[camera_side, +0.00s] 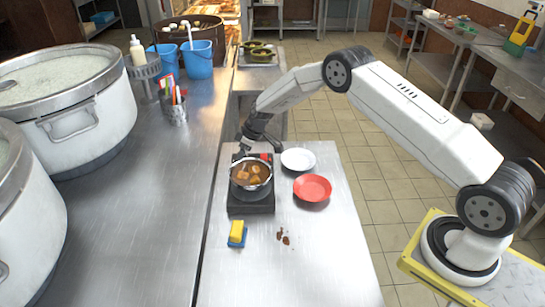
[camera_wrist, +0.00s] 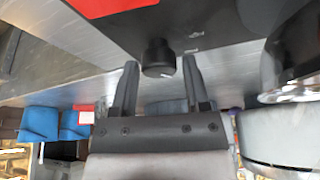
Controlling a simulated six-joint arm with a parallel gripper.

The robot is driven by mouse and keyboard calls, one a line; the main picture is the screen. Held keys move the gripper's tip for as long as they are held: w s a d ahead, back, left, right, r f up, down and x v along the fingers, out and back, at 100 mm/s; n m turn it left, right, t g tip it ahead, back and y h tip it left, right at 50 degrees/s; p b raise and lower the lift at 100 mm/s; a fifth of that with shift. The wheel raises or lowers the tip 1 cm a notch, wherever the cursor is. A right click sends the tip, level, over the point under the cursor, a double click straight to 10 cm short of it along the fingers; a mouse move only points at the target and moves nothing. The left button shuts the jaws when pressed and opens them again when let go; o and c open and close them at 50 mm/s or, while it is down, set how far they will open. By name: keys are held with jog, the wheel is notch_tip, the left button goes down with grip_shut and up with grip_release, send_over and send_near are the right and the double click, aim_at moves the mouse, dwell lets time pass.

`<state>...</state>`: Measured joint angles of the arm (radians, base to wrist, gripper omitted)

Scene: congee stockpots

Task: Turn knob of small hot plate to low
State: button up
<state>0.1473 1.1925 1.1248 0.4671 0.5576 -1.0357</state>
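The small hot plate (camera_side: 250,206) is black and stands on the steel table with a small pot (camera_side: 251,174) of brown food on it. In the wrist view its dark panel (camera_wrist: 215,22) carries a round black knob (camera_wrist: 158,56) with a pale mark at its lower edge. My gripper (camera_wrist: 160,64) is open, with one fingertip on each side of the knob. I see a narrow gap on both sides; contact cannot be told. In the side view my gripper (camera_side: 247,148) is at the hot plate's far end, and the knob is hidden. The knob's setting is not readable.
A white plate (camera_side: 298,159) and a red plate (camera_side: 312,187) lie right of the hot plate. Large stockpots (camera_side: 75,110) stand left. The table's near right is clear.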

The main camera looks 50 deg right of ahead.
grip_shut()
jog(key=shift+m, duration=0.3)
jog(key=shift+m+h, duration=0.5)
jog(key=shift+m, duration=0.8)
jog(key=shift+o, duration=2.2)
grip_release()
